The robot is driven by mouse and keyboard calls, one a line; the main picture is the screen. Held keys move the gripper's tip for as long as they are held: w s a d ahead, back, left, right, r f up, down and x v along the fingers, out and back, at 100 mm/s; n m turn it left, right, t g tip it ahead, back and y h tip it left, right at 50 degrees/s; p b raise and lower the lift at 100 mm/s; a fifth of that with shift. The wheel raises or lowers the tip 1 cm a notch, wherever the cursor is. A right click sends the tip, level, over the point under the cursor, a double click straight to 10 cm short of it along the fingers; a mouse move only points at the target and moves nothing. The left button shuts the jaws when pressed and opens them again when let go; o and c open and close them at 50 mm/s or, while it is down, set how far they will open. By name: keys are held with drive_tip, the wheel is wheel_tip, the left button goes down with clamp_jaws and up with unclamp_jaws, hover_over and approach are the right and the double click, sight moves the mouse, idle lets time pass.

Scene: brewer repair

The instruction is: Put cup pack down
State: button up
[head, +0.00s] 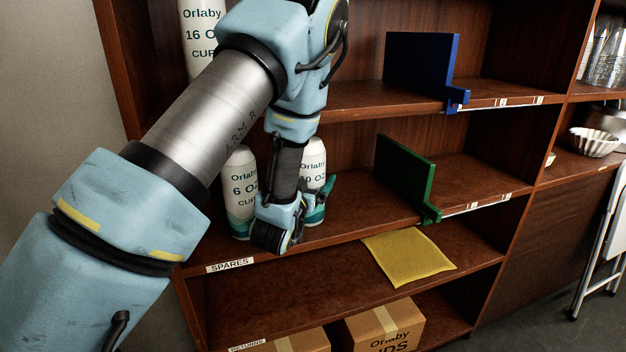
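A white cup pack marked 10 oz (313,158) with a teal lower part stands upright at the middle shelf, partly hidden behind my wrist. My gripper (312,203) is down at this pack's lower part. The fingers are mostly hidden by the wrist, so I cannot tell whether they grip the pack or are only beside it. A second white and teal pack, marked 6 oz cups (240,185), stands upright to the left on the same shelf, partly behind my arm. A 16 oz cup pack (200,45) is on the upper shelf at the left.
The middle shelf has a SPARES label (230,265) and a green divider (405,175). A blue divider (422,65) stands on the upper shelf. A yellow mat (410,257) lies on the shelf below. Cardboard boxes (385,322) sit at the bottom. Middle shelf room is free right of the packs.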

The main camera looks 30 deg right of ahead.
drive_tip(key=b+v, duration=0.2)
drive_tip(key=v, duration=0.3)
drive_tip(key=shift+f, duration=0.2)
drive_tip(key=p+v, duration=0.6)
drive_tip(key=v, duration=0.1)
drive_tip(key=shift+r+p, duration=0.25)
drive_tip(key=shift+p, duration=0.1)
drive_tip(key=shift+s, duration=0.1)
